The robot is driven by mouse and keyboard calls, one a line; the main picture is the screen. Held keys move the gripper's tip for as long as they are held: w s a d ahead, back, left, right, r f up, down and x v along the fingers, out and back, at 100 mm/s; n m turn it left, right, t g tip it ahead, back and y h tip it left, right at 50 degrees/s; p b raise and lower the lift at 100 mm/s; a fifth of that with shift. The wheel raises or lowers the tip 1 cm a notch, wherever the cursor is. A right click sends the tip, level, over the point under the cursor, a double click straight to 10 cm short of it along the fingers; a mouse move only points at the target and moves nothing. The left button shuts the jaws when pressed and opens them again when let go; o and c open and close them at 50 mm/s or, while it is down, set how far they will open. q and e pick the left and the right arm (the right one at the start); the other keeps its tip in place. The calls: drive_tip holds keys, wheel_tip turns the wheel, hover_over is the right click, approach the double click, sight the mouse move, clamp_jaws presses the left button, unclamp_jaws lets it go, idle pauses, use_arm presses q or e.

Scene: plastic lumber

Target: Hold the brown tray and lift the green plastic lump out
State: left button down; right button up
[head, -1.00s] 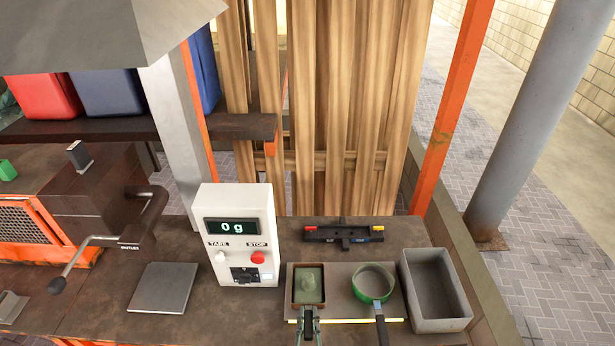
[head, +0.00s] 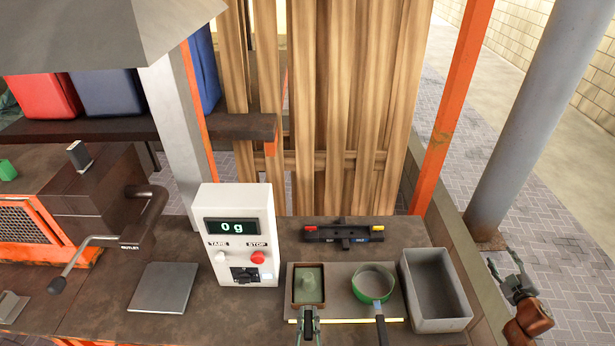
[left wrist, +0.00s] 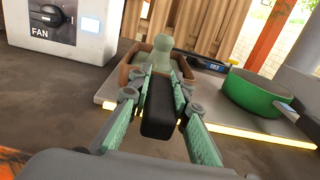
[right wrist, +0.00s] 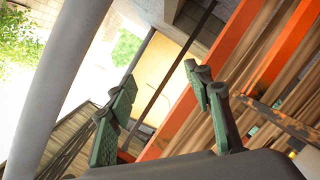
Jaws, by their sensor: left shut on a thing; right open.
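The brown tray (head: 294,296) lies on a flat board right of the scale. The green plastic lump (head: 309,288) sits inside it, with a rounded knob standing up; it also shows in the left wrist view (left wrist: 163,52). My left gripper (head: 308,313) is at the tray's near side. In the left wrist view its fingers (left wrist: 158,92) are shut on a black handle (left wrist: 159,108) that leads to the tray. My right gripper (head: 517,281) is open and empty, far right of the tray, beyond the grey bin. Its spread fingers show in the right wrist view (right wrist: 162,95).
A green round pan (head: 373,297) with a dark handle stands on the board (head: 343,308) right of the tray. A grey bin (head: 461,324) is further right. The white scale box (head: 243,205) reads 0 g. A black fixture (head: 322,237) lies behind the board.

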drive_tip(key=w+a+r+n+t+y, duration=0.1)
drive_tip(key=w+a+r, duration=0.15)
drive_tip(key=r, duration=0.55)
drive_tip(key=w+a+r+n+t, duration=0.1)
drive_tip(key=w+r, duration=0.2)
drive_tip(key=r, duration=0.4)
drive_tip(key=w+a+r+n+t+y, duration=0.1)
drive_tip(key=w+a+r, duration=0.1)
drive_tip(key=r, duration=0.6)
drive_tip(key=w+a+r+n, duration=0.1)
drive_tip(key=w+a+r, duration=0.2)
drive_tip(key=a, duration=0.3)
drive_tip(key=w+a+r+n, duration=0.2)
drive_tip(key=w+a+r, duration=0.1)
drive_tip(key=a, duration=0.3)
drive_tip(key=w+a+f+n+g+y, duration=0.1)
drive_tip(key=a+f+n+g, duration=0.1)
drive_tip(key=a, duration=0.8)
drive_tip(key=w+a+f+n+g+y, duration=0.1)
drive_tip(key=a+f+n, duration=0.1)
drive_tip(key=a, duration=0.7)
drive_tip(key=n+g, duration=1)
drive_tip(key=n, duration=1.1)
hover_over(309, 277)
drive_tip(key=s, duration=0.4)
wheel_tip(309, 277, down, 11)
drive_tip(key=x, duration=0.7)
drive_tip(key=d+x, duration=0.1)
drive_tip(key=x, duration=0.3)
drive_tip(key=shift+s, duration=0.1)
